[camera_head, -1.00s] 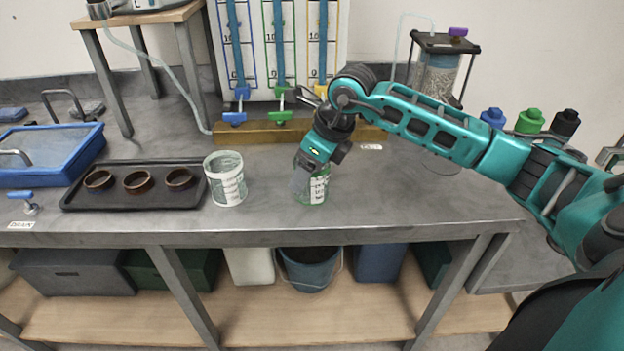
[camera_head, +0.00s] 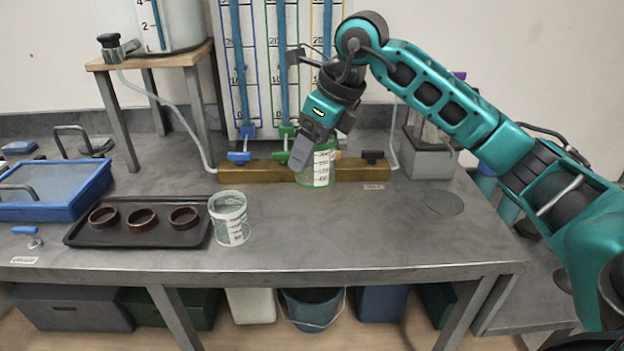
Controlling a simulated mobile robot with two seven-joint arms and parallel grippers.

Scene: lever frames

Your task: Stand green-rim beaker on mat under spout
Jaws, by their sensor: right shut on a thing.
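A clear beaker with green edging and white markings (camera_head: 319,172) is in my right gripper (camera_head: 306,158), which is shut on it. The gripper hides part of its rim. The beaker looks upright, in front of the brass valve block (camera_head: 230,171); I cannot tell whether its base touches the bench. A flat dark round disc (camera_head: 444,203), possibly the mat, lies empty on the bench to the right. I cannot make out a spout clearly. My left gripper is not in view.
A second, pale-rimmed beaker (camera_head: 229,222) stands beside a black tray (camera_head: 140,238) with three brown rings. A blue-framed tray (camera_head: 50,190) is at the left. A grey-based apparatus (camera_head: 428,160) stands behind the disc. The bench front (camera_head: 350,235) is clear.

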